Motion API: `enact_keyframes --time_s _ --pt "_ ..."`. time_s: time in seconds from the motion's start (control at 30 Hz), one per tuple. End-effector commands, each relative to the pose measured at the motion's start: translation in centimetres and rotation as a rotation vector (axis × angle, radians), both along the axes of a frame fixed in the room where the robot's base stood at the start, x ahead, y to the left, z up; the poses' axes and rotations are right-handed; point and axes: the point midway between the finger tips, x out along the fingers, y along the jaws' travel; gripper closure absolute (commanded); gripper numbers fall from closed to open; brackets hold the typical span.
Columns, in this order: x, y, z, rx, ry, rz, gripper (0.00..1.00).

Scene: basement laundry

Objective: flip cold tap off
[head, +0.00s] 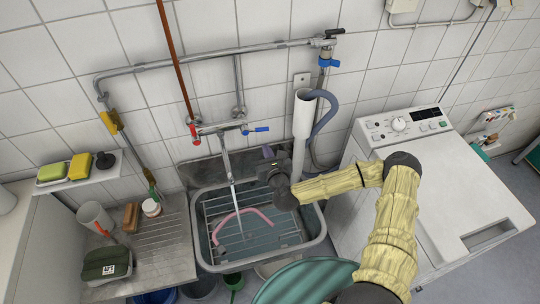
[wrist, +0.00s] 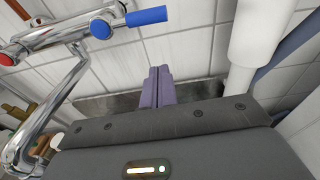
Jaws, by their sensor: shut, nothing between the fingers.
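The cold tap is a blue lever (head: 256,130) on the right end of the chrome wall mixer (head: 219,128), above the sink. In the wrist view the blue lever (wrist: 146,16) sticks out to the right from the mixer body (wrist: 70,32). A red knob (head: 194,142) is on the mixer's left end. The spout (head: 230,163) points down, with a pale streak below it that looks like running water. My gripper (head: 267,152) is below and slightly right of the lever, apart from it. In the wrist view its purple fingers (wrist: 158,86) are shut together and empty.
A white standpipe (head: 302,115) with a grey hose stands close right of my gripper. A washing machine (head: 440,180) stands further right. Another blue-handled valve (head: 328,62) is higher up.

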Motion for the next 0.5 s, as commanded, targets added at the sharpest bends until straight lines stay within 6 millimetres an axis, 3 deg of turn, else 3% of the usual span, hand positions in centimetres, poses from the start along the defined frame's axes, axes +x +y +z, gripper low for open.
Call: enact_keyframes --time_s 0.3,0.5 --pt "4.0 1.0 -0.4 -0.001 0.0 -0.002 1.0" --pt "3.4 1.4 2.4 -0.001 0.0 0.006 1.0"
